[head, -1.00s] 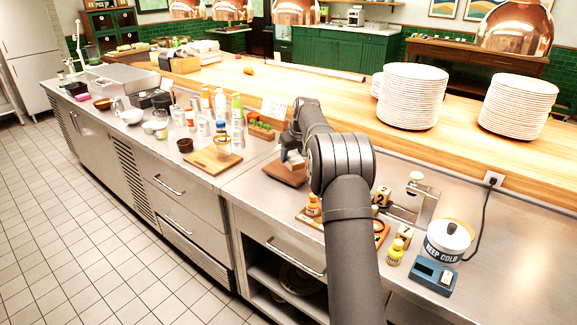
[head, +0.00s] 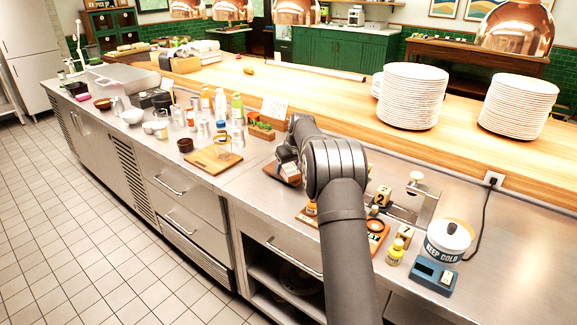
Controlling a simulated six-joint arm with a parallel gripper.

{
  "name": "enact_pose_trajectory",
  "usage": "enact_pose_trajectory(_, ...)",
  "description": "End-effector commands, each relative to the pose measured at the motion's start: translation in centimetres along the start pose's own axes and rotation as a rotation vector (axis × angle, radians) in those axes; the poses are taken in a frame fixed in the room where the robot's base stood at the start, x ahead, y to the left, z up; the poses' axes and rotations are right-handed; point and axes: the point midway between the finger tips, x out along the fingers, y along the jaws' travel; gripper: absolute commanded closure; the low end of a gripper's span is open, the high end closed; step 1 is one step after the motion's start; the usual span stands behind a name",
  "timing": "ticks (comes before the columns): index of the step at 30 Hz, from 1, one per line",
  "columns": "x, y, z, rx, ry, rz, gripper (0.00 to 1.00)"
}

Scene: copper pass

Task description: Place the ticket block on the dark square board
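The dark square board (head: 271,168) lies on the steel counter left of my arm, brown and partly covered by my gripper. My gripper (head: 286,163) is low over this board, at the far end of my arm. Its fingers are small and dark here, and I cannot tell whether they are open or hold anything. I cannot tell which block is the ticket block.
Right of my arm are a yellow bottle (head: 395,252), a blue device (head: 433,276), a KEEP COLD pot (head: 449,240) and a steel stand (head: 424,200). A cutting board (head: 205,161) with a glass lies left. Plate stacks (head: 411,98) stand on the wooden shelf.

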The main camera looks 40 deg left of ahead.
Motion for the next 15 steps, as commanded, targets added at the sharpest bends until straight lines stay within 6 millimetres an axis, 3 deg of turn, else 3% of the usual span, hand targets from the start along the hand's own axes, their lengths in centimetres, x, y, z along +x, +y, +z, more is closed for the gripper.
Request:
enact_pose_trajectory(10, -0.3, 0.0, -0.1, 0.000, 0.001, 0.001, 0.29)
enact_pose_trajectory(15, -2.6, 0.0, -0.2, 0.000, 0.003, 0.001, 0.29)
